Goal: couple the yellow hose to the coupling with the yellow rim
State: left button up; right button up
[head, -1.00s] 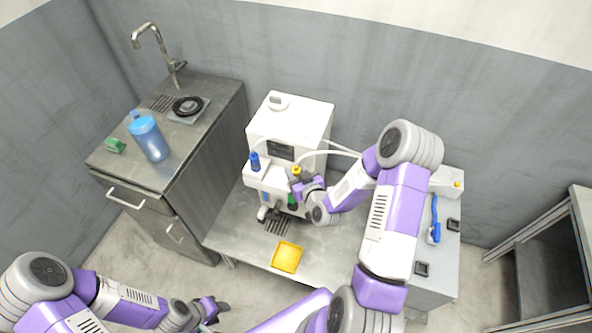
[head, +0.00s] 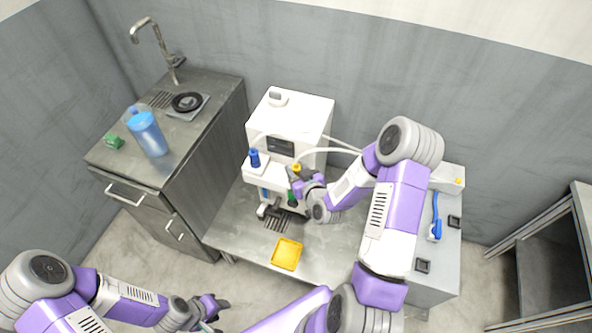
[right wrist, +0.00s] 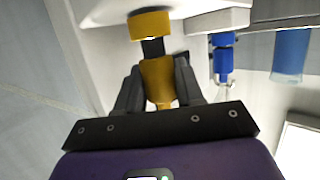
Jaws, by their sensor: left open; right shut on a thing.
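My right gripper (head: 297,180) is at the front of the white machine (head: 290,122). It is shut on the yellow hose end (right wrist: 157,82), which shows between the fingers in the right wrist view. Beyond the fingers is a yellow-rimmed part (right wrist: 150,25) against the white machine, in line with the held piece. A short dark section lies between the two yellow parts; I cannot tell whether they are joined. In the head view, a yellow piece (head: 296,168) shows just above the gripper. My left gripper (head: 214,305) is open and empty at the lower left, away from the machine.
A blue connector (head: 254,158) stands on the machine's left front; blue parts (right wrist: 222,62) also show in the wrist view. A green part (head: 291,198) is below my right gripper. A yellow tray (head: 287,254) lies at the table's front. A counter with a blue bottle (head: 148,134) stands left.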

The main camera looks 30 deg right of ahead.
dwell(1.1)
jog(key=shift+f+b, duration=0.65)
jog(key=shift+b, duration=0.25)
jog(key=o, duration=0.8)
jog(key=shift+s, duration=0.1)
jog(key=p+v, duration=0.9)
jog(key=v, duration=0.2)
dwell(0.3)
dwell(0.5)
